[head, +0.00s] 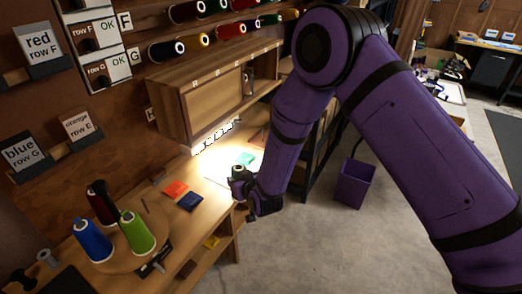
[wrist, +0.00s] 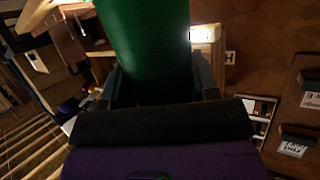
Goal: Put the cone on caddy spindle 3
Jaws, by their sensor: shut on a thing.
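A dark green cone (wrist: 145,40) fills the upper middle of the wrist view, between the two fingers of my gripper (wrist: 158,82), which is shut on it. In the head view my gripper (head: 242,182) is above the right edge of the workbench; the held cone is hard to make out there. The round wooden caddy (head: 110,262) is on the bench at lower left. It carries a dark red cone (head: 101,203), a blue cone (head: 92,241) and a light green cone (head: 137,233). A thin bare spindle (head: 145,207) stands at its back right. I cannot read spindle numbers.
A wooden cabinet (head: 200,100) hangs over the bench, below racks of thread cones. A purple bin (head: 355,183) stands on the floor at right. The air above the caddy is clear.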

